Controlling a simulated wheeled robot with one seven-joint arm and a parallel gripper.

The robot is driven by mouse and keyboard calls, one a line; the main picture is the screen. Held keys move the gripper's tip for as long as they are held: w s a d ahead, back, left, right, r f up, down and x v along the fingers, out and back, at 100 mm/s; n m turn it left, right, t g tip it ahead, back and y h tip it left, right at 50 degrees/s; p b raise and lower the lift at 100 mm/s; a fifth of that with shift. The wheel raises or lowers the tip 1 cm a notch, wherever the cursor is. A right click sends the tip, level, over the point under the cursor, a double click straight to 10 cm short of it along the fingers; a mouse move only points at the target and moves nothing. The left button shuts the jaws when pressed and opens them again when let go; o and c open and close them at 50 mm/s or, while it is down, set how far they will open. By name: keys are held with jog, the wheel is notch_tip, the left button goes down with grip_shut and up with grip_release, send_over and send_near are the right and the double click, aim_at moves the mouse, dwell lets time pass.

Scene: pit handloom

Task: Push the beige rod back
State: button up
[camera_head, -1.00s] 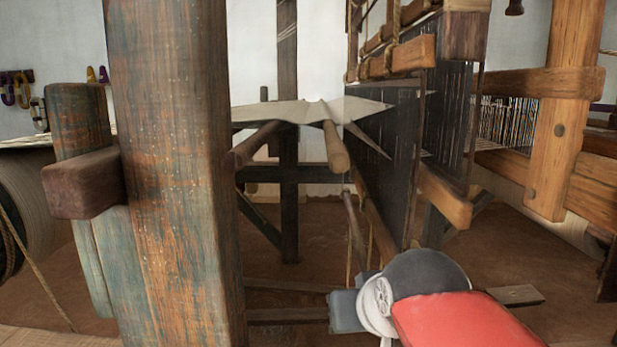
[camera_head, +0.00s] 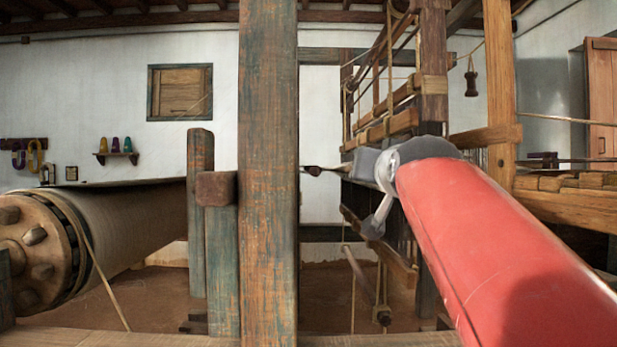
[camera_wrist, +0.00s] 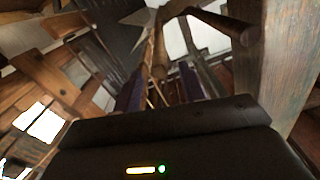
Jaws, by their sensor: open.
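In the wrist view, the rod (camera_wrist: 158,48), which I take to be the beige one, looks tan-brown and has a rounded near end. It lies ahead of my gripper (camera_wrist: 160,88), in line with the space between the dark purple fingers. The fingers are apart, and I cannot tell whether they touch the rod. In the head view, a small brown rounded end (camera_head: 312,171) shows beside the painted post; it may be this rod. There my gripper is not clearly visible, and my red forearm and grey wrist cover part of the loom.
A thick painted post (camera_head: 268,175) stands left of my wrist and also shows at the right in the wrist view (camera_wrist: 280,70). A second brown rod (camera_wrist: 222,22) is close to it. The wound cloth roller (camera_head: 130,225) is at left, and loom beams are at right.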

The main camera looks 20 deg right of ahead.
jog(key=p+x, duration=0.1)
jog(key=x, duration=0.6)
jog(key=shift+w+f, duration=0.1)
jog(key=shift+w, duration=0.05)
jog(key=shift+c, duration=0.3)
grip_shut()
